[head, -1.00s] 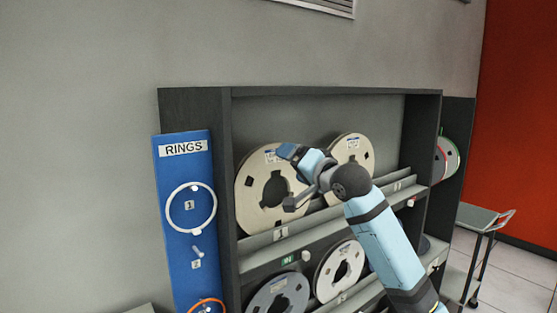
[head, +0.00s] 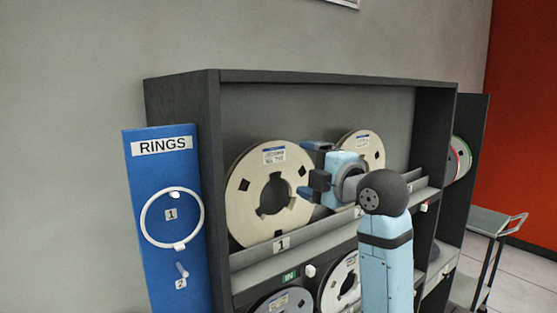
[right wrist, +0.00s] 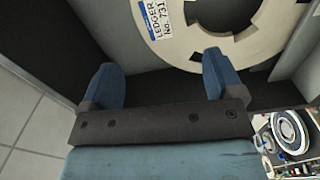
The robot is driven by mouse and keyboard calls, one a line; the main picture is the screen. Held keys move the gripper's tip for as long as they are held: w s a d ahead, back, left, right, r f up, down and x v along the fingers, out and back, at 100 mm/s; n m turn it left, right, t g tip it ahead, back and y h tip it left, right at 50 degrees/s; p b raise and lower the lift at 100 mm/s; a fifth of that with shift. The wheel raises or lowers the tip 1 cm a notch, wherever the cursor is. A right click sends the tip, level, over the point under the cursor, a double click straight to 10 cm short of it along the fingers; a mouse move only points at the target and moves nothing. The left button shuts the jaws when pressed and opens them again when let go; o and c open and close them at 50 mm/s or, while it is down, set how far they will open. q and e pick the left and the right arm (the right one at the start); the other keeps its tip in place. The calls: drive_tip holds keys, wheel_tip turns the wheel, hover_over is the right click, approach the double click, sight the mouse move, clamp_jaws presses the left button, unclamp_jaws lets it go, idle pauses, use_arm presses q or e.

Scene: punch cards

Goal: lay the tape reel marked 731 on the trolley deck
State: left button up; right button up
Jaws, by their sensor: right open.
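The tape reel marked 731 (head: 268,195) is cream with a dark hub opening and stands upright in the rack, leaning at the place marked 1. Its label "LEDGER No. 731" reads clearly in the right wrist view (right wrist: 180,40). My right gripper (head: 308,176) is open at the reel's right edge, fingers pointing left. In the right wrist view the reel's rim shows just beyond and between the fingertips (right wrist: 168,78); I cannot tell whether they touch. The trolley deck (head: 488,221) is a grey top at the far right, partly visible. My left gripper is out of view.
A second cream reel (head: 370,145) stands just behind my right gripper. More reels (head: 341,284) stand on the lower shelf. A blue RINGS board (head: 160,270) with a white ring is on the left. The rack's side panel (head: 437,140) stands between the shelf and the trolley.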

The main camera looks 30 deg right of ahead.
sight(274, 157)
drive_tip(key=shift+n, duration=0.5)
drive_tip(key=w, duration=0.6)
drive_tip(key=shift+a, duration=0.3)
drive_tip(key=shift+w, duration=1.35)
clamp_jaws()
unclamp_jaws()
